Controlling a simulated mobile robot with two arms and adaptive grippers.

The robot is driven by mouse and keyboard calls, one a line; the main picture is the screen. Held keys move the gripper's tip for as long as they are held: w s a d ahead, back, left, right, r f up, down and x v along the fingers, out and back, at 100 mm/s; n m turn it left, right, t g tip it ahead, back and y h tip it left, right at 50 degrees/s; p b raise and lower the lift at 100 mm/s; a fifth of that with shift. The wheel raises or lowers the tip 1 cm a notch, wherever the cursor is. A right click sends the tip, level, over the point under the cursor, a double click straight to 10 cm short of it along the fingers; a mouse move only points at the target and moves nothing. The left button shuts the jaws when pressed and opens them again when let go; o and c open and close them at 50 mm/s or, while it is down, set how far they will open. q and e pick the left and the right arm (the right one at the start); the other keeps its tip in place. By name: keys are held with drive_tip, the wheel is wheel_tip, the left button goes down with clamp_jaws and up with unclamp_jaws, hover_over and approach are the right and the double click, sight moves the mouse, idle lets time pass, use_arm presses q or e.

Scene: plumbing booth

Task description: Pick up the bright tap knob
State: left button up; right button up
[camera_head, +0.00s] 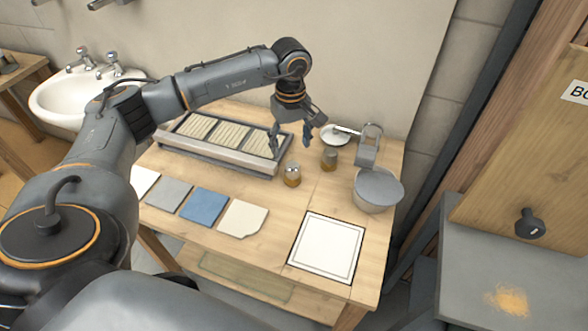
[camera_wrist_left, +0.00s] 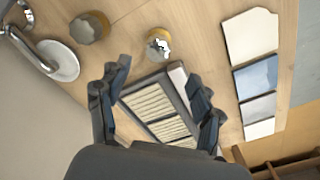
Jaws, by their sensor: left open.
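The bright tap knob (camera_head: 292,174), with a shiny top and brass-coloured base, stands on the wooden table. It also shows in the left wrist view (camera_wrist_left: 158,45), just beyond the fingertips. A duller tap knob (camera_head: 329,157) stands to its right and a little farther back; in the left wrist view it is at the upper left (camera_wrist_left: 88,27). My left gripper (camera_head: 290,145) is open and empty, pointing down above and behind the bright knob, apart from it. It also shows in the wrist view (camera_wrist_left: 158,74). My right gripper is not in view.
A grey tray with ribbed panels (camera_head: 186,153) lies left of the knobs. Several tile samples (camera_head: 203,206) line the front. A grey round container (camera_head: 377,189), a metal fixture (camera_head: 369,148) and a small white dish (camera_head: 335,134) stand right. A white square panel (camera_head: 326,247) lies in front.

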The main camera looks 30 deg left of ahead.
sight(293, 165)
use_arm(q)
wheel_tip(293, 165, down, 3)
drive_tip(key=shift+w, duration=0.1)
drive_tip(key=shift+f, duration=0.35)
drive_tip(key=shift+d+f+p, duration=0.1)
drive_tip(key=shift+f+p, duration=0.2)
drive_tip(key=shift+f, duration=0.3)
wheel_tip(293, 165, down, 4)
drive_tip(key=shift+r+p, duration=0.2)
drive_tip(key=shift+p, duration=0.2)
drive_tip(key=shift+f, duration=0.3)
drive_tip(key=shift+c, duration=0.6)
drive_tip(key=c, duration=1.1)
drive_tip(key=shift+c, duration=0.5)
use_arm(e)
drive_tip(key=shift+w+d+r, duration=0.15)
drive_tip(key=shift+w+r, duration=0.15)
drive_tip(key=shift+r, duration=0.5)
